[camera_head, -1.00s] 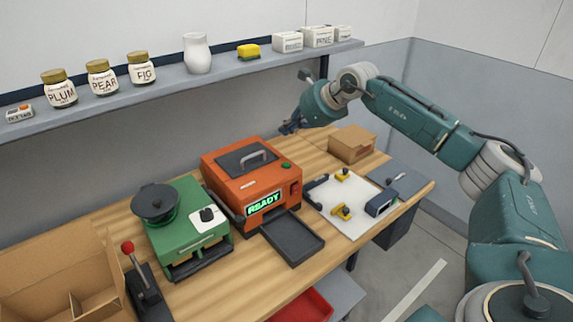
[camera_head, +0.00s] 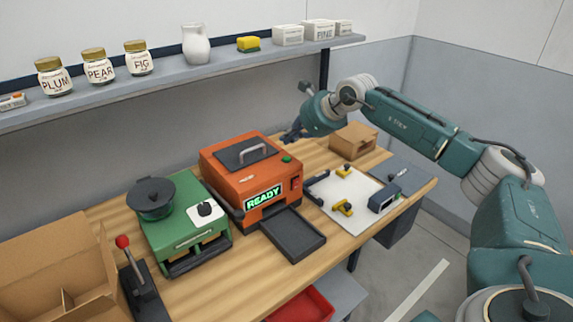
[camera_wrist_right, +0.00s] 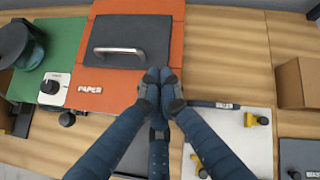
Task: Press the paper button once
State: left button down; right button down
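The orange machine (camera_head: 232,197) stands on the wooden bench with a lit READY display (camera_head: 263,197). A green button (camera_head: 287,159) is on its top near the right front corner, and a red switch (camera_head: 295,184) is on its front. In the right wrist view a PAPER label (camera_wrist_right: 90,89) is on the machine's orange top (camera_wrist_right: 120,83). My right gripper (camera_head: 290,136) is above the machine's right side, apart from the button in the head view. In the wrist view its fingertips (camera_wrist_right: 159,77) are together and empty, and the green button is not visible there. My left gripper is not in view.
A green machine (camera_head: 185,229) stands to the left, with a red-knobbed lever (camera_head: 123,242) beside it. A cardboard box (camera_head: 353,139) and a white board (camera_head: 345,219) with yellow pieces are to the right. A dark tray (camera_head: 293,235) sticks out in front. A shelf with jars runs behind.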

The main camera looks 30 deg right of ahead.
aim_at(289, 159)
jog(key=shift+f+b, duration=0.9)
jog(key=shift+f, duration=0.8)
jog(key=shift+f, duration=0.1)
jog(key=shift+f+b, duration=0.3)
